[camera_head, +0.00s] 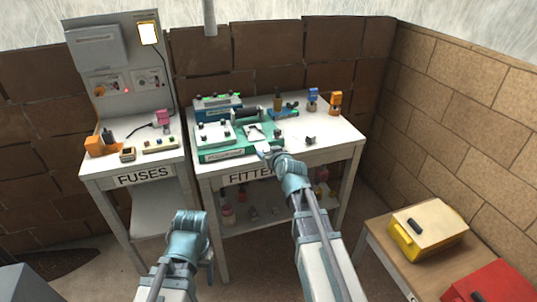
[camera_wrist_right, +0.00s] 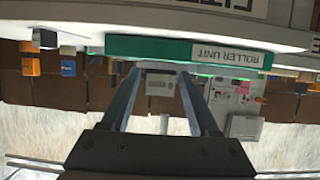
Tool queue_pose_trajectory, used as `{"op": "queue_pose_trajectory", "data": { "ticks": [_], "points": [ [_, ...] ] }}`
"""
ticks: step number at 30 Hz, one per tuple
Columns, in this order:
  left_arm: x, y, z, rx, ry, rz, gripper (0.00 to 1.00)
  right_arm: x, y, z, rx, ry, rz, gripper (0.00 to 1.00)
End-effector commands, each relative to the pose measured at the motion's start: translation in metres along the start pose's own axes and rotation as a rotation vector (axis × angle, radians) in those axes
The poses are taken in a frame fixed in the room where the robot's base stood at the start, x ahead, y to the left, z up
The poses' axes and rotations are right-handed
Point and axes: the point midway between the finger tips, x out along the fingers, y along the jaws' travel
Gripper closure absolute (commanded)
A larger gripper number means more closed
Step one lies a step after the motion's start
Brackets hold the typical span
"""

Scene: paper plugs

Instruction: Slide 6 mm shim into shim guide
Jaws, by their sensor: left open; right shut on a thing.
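My right gripper (camera_head: 264,150) is at the front edge of the green base labelled ROLLER UNIT (camera_wrist_right: 235,54), on the FITTER table. In the right wrist view, its two fingers (camera_wrist_right: 158,72) are shut on a small pale flat piece (camera_wrist_right: 158,65), which looks like the shim; its thickness cannot be read. The green base (camera_head: 222,155) carries a white plate (camera_head: 214,134) and a smaller white part with dark marks (camera_head: 253,132) behind my gripper. I cannot tell which part is the shim guide. My left gripper (camera_head: 190,222) is low in front of the tables, open and away from the unit.
The FITTER table (camera_head: 335,140) also holds a blue unit (camera_head: 217,104), orange and blue blocks (camera_head: 335,100), and a small dark part (camera_head: 310,140). The FUSES bench (camera_head: 140,173) stands to the left. A yellow box (camera_head: 428,231) and a red box (camera_head: 490,285) are at the lower right.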

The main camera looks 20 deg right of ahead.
Motion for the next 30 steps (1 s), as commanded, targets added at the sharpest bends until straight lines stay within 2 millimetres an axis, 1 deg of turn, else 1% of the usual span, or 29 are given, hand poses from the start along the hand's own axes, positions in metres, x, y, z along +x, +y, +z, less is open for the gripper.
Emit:
{"op": "queue_pose_trajectory", "data": {
  "ticks": [12,16,21,30],
  "points": [
    [0.000,0.000,0.000,0.000,0.000,0.000,0.34,0.034,0.000,-0.014,0.001,0.000,-0.001,0.97],
    [0.000,0.000,0.000,0.000,0.000,0.000,0.34,0.043,0.000,-0.018,0.000,0.000,-0.001,0.97],
    [0.000,0.000,0.000,0.000,0.000,0.000,0.34,0.047,0.000,-0.019,0.000,0.000,0.000,0.97],
    [0.000,0.000,0.000,0.000,0.000,0.000,0.34,0.046,0.000,-0.019,0.000,0.000,0.000,0.97]
  ]
}}
